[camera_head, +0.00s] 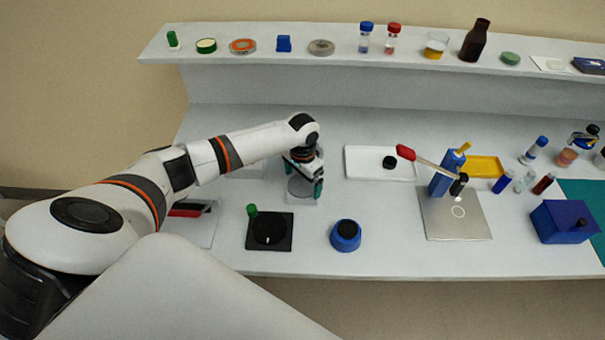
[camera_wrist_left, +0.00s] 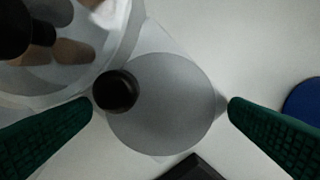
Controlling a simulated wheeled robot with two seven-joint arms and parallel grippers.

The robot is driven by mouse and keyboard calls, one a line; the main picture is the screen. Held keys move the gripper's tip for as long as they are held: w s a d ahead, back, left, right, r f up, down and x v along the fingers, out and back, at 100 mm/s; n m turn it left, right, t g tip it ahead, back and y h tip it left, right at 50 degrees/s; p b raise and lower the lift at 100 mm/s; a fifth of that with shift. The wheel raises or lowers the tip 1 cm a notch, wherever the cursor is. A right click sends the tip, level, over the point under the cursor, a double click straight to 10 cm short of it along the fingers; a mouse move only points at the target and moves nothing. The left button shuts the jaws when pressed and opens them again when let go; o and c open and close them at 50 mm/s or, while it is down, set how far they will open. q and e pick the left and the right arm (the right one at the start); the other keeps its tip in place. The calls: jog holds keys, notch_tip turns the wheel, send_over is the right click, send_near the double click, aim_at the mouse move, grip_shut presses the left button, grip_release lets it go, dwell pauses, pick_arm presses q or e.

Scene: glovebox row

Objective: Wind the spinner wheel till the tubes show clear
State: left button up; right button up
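In the left wrist view a grey disc, seemingly the spinner wheel (camera_wrist_left: 160,125), carries a round black knob (camera_wrist_left: 115,91) near its upper left edge. A clear round bowl (camera_wrist_left: 125,40) beside it shows blurred brownish and dark shapes inside; I cannot tell whether these are the tubes or whether they look clear. My left gripper (camera_wrist_left: 160,118) is open, its green fingers on either side of the disc. The knob is close to the left finger; contact is not clear. In the head view the left gripper (camera_head: 303,184) hides much of the spinner. My right gripper is out of view.
A black square plate with a dial and green knob (camera_head: 283,240) and a blue round pot (camera_head: 346,236) stand in front. A white tray (camera_head: 360,170), a pipette stand (camera_head: 440,180) and several vials are right. A loaded shelf (camera_head: 350,61) runs behind.

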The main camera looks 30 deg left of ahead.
aim_at(302, 184)
pick_arm(q)
notch_tip(302, 184, up, 12)
jog(key=b, duration=0.2)
jog(key=shift+b, duration=0.35)
dwell(0.9)
